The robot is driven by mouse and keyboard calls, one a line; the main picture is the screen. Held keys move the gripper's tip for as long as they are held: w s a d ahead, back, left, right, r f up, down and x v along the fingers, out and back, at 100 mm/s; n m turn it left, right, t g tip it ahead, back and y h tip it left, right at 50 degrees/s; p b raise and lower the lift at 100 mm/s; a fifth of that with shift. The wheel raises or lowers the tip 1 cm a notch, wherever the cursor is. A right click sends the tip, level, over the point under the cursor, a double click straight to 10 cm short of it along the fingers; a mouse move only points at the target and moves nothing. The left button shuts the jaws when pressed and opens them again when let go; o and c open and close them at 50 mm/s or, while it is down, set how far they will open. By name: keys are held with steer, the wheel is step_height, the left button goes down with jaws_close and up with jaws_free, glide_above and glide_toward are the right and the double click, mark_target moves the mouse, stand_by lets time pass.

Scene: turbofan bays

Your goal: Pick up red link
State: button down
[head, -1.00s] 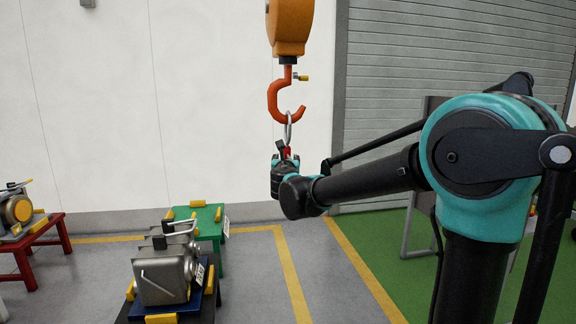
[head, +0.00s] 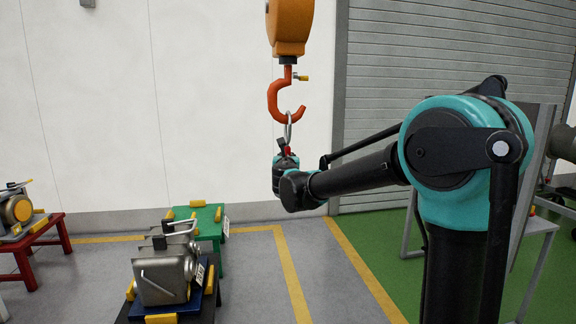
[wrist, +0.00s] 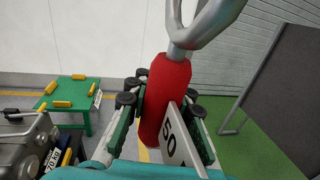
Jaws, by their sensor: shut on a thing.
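The red link (wrist: 165,100) is a red sleeve with a grey metal ring (wrist: 200,25) at its top and a white tag marked "50" (wrist: 178,138) beside it. My gripper (wrist: 160,115) is shut around the red sleeve in the wrist view. In the head view my gripper (head: 286,160) is just below the orange-red hook (head: 287,98), and the ring (head: 289,128) reaches up to the hook's bowl. Only a small bit of red shows there between the fingers. I cannot tell whether the ring bears on the hook.
The orange hoist block (head: 289,28) hangs above the hook. A grey metal unit (head: 165,272) sits on a dark stand at lower left, near a green table (head: 203,218). A red table (head: 62,232) with another unit stands at far left. A grey-framed panel (head: 530,215) stands at right.

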stand_by(0.4)
steer(key=shift+r, duration=0.8)
step_height(320, 180, up, 6)
steer(key=s+d, duration=0.1)
steer(key=s, duration=1.7)
steer(key=shift+d+f, duration=0.25)
